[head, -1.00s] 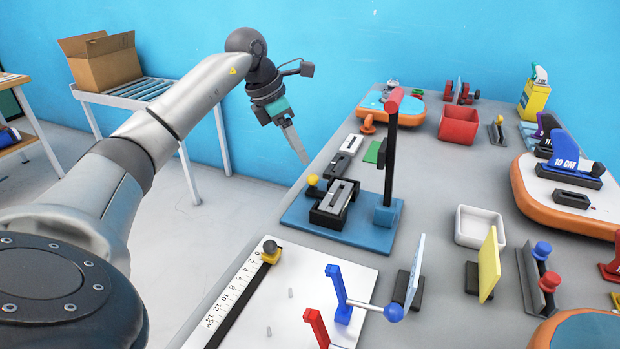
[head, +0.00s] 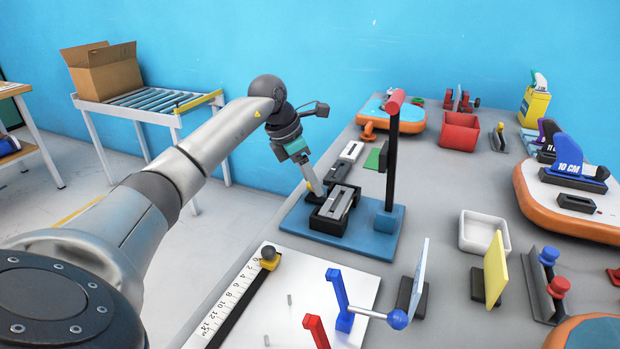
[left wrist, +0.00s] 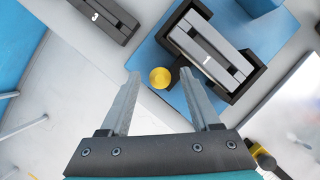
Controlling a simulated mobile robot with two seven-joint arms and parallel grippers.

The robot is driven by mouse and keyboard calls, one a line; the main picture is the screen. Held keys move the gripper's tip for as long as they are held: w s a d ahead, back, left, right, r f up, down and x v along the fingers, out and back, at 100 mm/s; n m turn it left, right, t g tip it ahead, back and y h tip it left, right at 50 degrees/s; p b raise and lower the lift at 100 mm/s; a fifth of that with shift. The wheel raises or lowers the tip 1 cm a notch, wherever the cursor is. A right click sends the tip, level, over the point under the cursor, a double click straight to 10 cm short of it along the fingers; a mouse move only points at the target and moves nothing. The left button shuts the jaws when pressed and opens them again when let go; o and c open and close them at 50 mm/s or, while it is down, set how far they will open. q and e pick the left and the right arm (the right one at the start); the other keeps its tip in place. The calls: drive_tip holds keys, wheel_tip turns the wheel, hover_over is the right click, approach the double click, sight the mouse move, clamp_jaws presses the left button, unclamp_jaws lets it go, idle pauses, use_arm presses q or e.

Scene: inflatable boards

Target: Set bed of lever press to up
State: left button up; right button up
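The lever press stands on a blue base (head: 375,245), with a black post and a red-tipped lever (head: 394,103) at its top. Its bed (head: 335,209) is a black holder with a grey block marked 1 in the left wrist view (left wrist: 212,58). A yellow knob (left wrist: 160,77) on a dark stem sticks out of the bed's side. My left gripper (left wrist: 158,76) is open, its two fingers on either side of the yellow knob in the picture. Contact with the knob cannot be told. In the head view the left gripper (head: 318,193) hides the knob. My right gripper is in neither view.
A grey block marked 3 (left wrist: 105,18) lies beside the press base. A white board with a ruler (head: 237,295) and a blue lever (head: 340,300) are in front. A white tray (head: 484,232) and yellow panel (head: 496,268) stand at the right.

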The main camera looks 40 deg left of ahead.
use_arm(q)
clamp_jaws()
idle(1.3)
